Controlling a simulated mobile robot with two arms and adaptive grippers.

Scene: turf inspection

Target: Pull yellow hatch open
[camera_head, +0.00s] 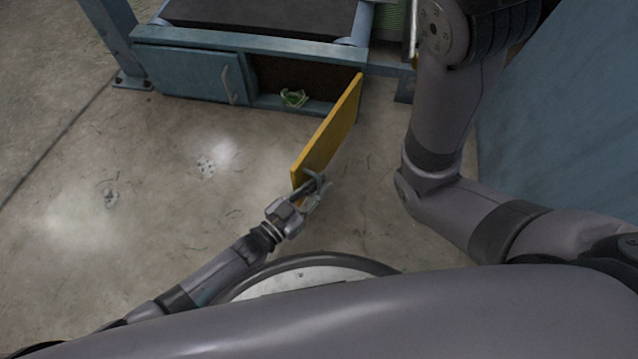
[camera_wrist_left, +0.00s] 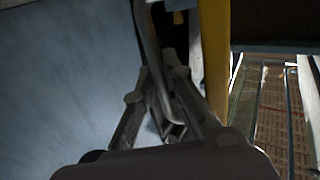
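The yellow hatch (camera_head: 328,137) stands swung out wide from the front of the blue cabinet, its far edge at the opening's right side. In the left wrist view the hatch (camera_wrist_left: 214,55) is an upright yellow strip right of the fingers. My left gripper (camera_head: 313,190) is at the near end of the hatch, on its right-hand face. In the left wrist view the grey handle (camera_wrist_left: 149,45) runs down between the fingertips (camera_wrist_left: 157,78), which close in on it from both sides. My right arm extends up the head view; its gripper does not show.
The blue cabinet (camera_head: 185,73) has a closed blue door with a grey handle (camera_head: 229,85). A crumpled green item (camera_head: 294,97) lies in the dark open compartment. A large blue surface (camera_head: 560,120) is at the right. The concrete floor (camera_head: 150,180) at the left is clear.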

